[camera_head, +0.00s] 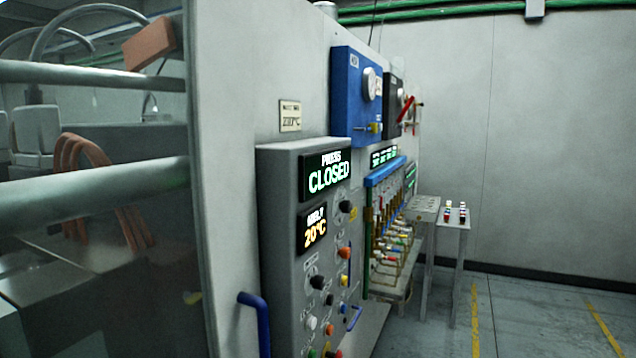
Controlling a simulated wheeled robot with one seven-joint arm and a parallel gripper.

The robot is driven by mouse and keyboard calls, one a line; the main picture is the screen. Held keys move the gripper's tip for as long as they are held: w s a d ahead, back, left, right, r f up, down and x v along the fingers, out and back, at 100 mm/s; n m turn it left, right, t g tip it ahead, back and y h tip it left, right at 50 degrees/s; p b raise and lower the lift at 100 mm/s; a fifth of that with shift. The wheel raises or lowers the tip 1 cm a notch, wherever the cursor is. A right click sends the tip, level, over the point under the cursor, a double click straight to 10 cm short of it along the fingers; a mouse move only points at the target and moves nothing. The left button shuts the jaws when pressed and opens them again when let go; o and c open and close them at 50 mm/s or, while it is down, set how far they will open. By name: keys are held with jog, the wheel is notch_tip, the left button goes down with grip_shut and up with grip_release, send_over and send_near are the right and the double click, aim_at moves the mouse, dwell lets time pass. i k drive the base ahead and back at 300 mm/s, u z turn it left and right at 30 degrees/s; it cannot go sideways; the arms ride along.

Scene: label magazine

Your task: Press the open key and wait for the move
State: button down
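A grey control panel (281,216) stands in the middle of the view, seen at a slant. Its upper display (327,175) reads "PRESS CLOSED" in green and white. A lower display (314,229) reads "MELT 20°C". Below and beside them are several round keys and knobs, among them a black knob (317,282), an orange one (344,253) and a white one (311,322). Their labels are too small to read, so I cannot tell which is the open key. The panel's lower edge is cut off. My gripper is not in view.
A blue handle (256,322) sticks out left of the panel. A clear guard with thick bars (90,197) fills the left. Beyond the panel are a blue box (345,97), a hose rack (385,170) and a small table (452,224). The floor (530,315) at right is clear.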

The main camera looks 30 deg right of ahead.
aim_at(312, 321)
jog(key=k, duration=0.5)
jog(key=z, duration=2)
jog(key=i, duration=1.35)
jog(key=u, duration=2.25)
